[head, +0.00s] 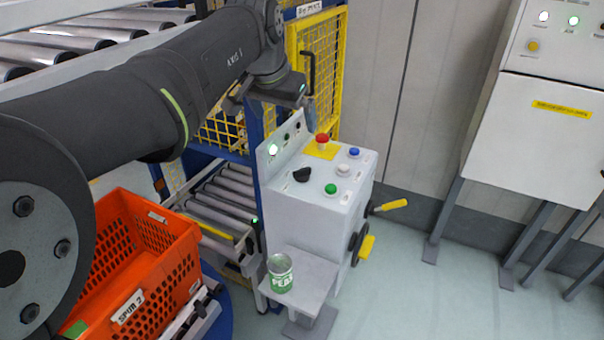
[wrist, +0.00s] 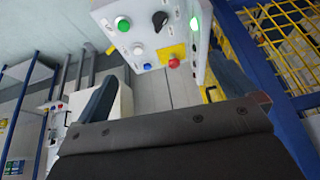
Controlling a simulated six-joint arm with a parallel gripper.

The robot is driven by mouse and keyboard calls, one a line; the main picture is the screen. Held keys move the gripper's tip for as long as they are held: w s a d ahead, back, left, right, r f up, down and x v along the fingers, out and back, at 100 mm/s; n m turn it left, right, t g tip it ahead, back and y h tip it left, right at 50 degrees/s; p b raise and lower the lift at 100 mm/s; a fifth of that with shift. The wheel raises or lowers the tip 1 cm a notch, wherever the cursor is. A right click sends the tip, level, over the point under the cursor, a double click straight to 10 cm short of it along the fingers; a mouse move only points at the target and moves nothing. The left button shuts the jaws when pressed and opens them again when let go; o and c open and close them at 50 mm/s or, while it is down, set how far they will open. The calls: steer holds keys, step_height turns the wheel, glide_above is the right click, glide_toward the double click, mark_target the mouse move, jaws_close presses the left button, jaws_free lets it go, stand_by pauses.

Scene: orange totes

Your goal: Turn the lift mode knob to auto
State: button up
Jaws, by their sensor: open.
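The lift mode knob, which I take to be the black rotary knob (head: 302,174), sits on the sloped top of a grey control box (head: 315,218). It also shows near the top of the wrist view (wrist: 159,20). Its markings are too small to read, so I cannot tell its setting. My gripper (head: 310,108) is above and behind the box in the head view, apart from the knob and partly hidden by my arm. In the wrist view, my gripper (wrist: 165,72) has its two fingers spread wide with nothing between them.
Beside the knob are green (head: 331,189), white (head: 315,163) and blue (head: 354,152) buttons and a red mushroom button (head: 322,141). A yellow mesh guard (head: 318,62) stands close behind. An orange tote (head: 140,262) is at left.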

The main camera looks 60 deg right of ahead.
steer(key=shift+a+r, duration=0.25)
steer(key=shift+r, duration=0.25)
steer(key=shift+c, duration=0.4)
